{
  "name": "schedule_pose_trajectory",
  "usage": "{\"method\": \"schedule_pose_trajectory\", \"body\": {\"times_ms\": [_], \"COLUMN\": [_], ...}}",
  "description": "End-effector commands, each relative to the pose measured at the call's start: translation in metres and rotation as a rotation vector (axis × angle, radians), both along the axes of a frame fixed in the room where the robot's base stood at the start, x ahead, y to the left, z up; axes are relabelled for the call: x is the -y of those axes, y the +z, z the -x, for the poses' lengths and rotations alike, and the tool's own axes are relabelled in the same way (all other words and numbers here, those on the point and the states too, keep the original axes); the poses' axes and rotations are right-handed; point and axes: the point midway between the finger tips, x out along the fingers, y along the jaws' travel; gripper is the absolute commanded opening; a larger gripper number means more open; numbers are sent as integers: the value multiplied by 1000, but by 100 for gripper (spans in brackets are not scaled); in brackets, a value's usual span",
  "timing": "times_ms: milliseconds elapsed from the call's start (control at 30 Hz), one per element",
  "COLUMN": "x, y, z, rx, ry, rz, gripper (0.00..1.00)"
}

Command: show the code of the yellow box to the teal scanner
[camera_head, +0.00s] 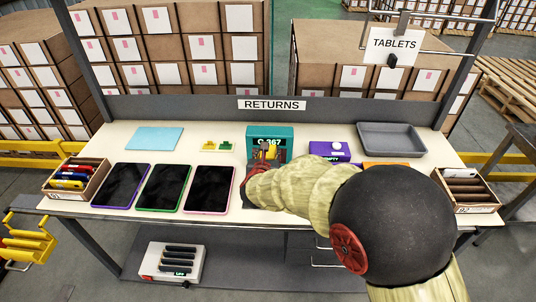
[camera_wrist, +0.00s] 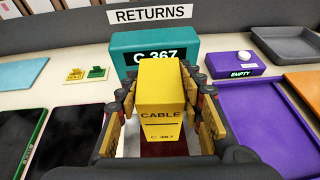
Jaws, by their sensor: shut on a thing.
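The yellow box (camera_wrist: 160,85) is in my gripper (camera_wrist: 163,110), one finger on each side. Its face towards the wrist camera reads "CABLE" and "C 367". No bar code can be made out on the faces I see; its far side is hidden. In the head view the box (camera_head: 267,152) shows only as a small yellow patch by my gripper (camera_head: 265,158). The teal scanner (camera_head: 285,132) stands at the back middle of the table, just behind the box. It also shows in the wrist view (camera_wrist: 190,42), with "C 367" on its dark display, partly covered by the box.
Three tablets (camera_head: 163,187) lie left of my gripper. A purple device (camera_head: 322,150) marked "EMPTY" and a grey tray (camera_head: 390,140) are at the right. Open cartons stand at the left (camera_head: 98,184) and right (camera_head: 490,206) ends. A blue pad (camera_head: 153,138) lies back left.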

Motion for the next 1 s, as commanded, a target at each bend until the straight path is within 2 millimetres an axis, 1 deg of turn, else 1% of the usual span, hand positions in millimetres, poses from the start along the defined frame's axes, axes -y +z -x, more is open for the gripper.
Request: {"method": "schedule_pose_trajectory", "body": {"times_ms": [133, 500, 600, 700, 1000], "x": [0, 0, 0, 0, 1], "y": [11, 51, 58, 61, 60], "z": [0, 0, 0, 0, 0], "rx": [2, 2, 2, 1, 1], "ry": [-1, -1, 1, 1, -1], "rz": [-3, -2, -1, 0, 0], "gripper": [8, 8, 8, 8, 8]}}
